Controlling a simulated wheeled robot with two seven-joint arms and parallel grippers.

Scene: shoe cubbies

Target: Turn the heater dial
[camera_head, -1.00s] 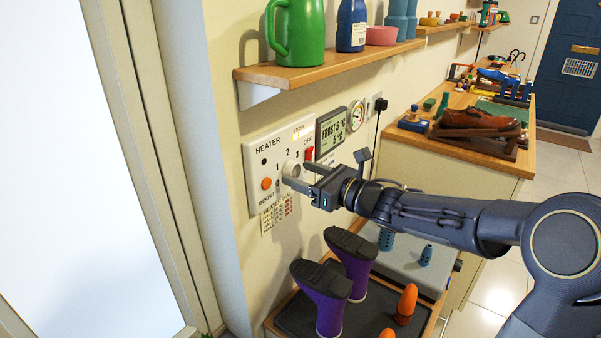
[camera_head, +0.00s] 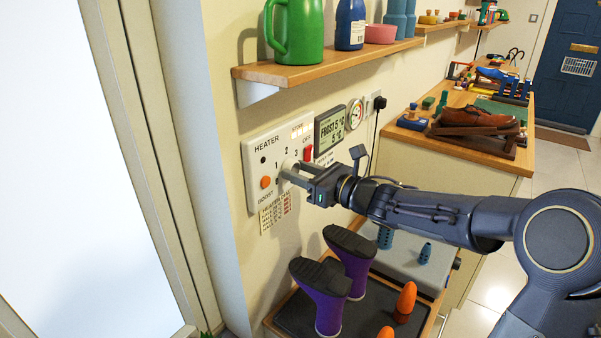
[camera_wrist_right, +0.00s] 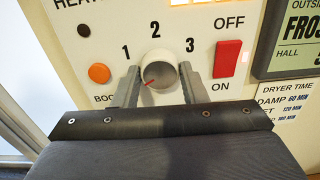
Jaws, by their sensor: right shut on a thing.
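The white heater panel (camera_head: 262,150) is fixed to the wall, with numbers 1, 2 and 3 around a round pale dial (camera_wrist_right: 160,70). A red pointer mark on the dial points to the lower left in the right wrist view. My right gripper (camera_wrist_right: 159,82) has one finger on each side of the dial and is shut on it. In the head view the right gripper (camera_head: 291,171) reaches the panel from the right, and its fingers partly hide the dial. My left gripper is not in view.
A red switch (camera_wrist_right: 227,58) sits right of the dial and an orange button (camera_wrist_right: 99,73) left of it. A grey display (camera_head: 330,127) is beside the panel. A wooden shelf (camera_head: 300,73) hangs above; purple boots (camera_head: 330,295) stand below.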

